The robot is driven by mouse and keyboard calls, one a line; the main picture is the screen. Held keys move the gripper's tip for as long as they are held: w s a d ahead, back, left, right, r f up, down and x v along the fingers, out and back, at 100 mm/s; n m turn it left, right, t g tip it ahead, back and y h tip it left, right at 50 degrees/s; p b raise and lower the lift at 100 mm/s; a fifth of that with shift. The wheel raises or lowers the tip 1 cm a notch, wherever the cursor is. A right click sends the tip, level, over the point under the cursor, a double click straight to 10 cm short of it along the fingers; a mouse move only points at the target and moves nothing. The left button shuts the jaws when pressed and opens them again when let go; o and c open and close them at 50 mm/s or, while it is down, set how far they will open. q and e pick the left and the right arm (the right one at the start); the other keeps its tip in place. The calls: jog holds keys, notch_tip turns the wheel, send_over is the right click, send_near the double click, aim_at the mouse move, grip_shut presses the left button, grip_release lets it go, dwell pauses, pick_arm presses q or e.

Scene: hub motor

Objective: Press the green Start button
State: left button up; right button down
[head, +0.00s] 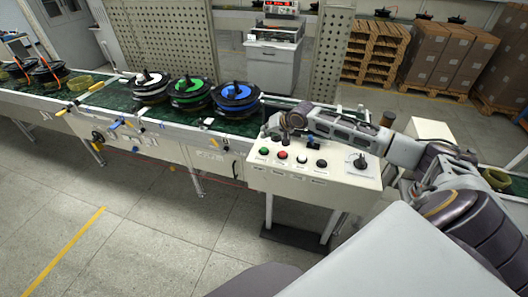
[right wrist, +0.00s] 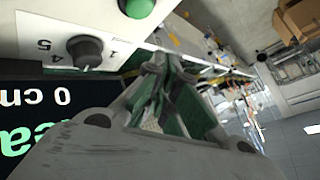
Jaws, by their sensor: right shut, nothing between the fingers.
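The control panel (head: 315,180) is a pale box at the front edge of the conveyor. The green button (head: 264,151) is at its left end, beside a red button (head: 283,154). My right gripper (head: 268,130) is shut and empty, just behind the green button in the head view and apart from it. In the right wrist view, the shut fingers (right wrist: 160,85) show from behind. A green button (right wrist: 139,8) is cut off at the top edge, near a black numbered knob (right wrist: 85,50). I cannot tell if this is the same green button. My left gripper is not in view.
Two more buttons and a black rotary switch (head: 360,161) sit right of the red button. Reels with white, green and blue (head: 236,97) rims stand on the green conveyor (head: 120,105). A dark display (right wrist: 40,125) is beside the fingers. Floor left of the panel is clear.

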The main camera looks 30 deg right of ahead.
aim_at(266, 148)
jog(key=shift+f+b, duration=0.95)
jog(key=shift+f, duration=1.25)
jog(key=shift+f, duration=0.4)
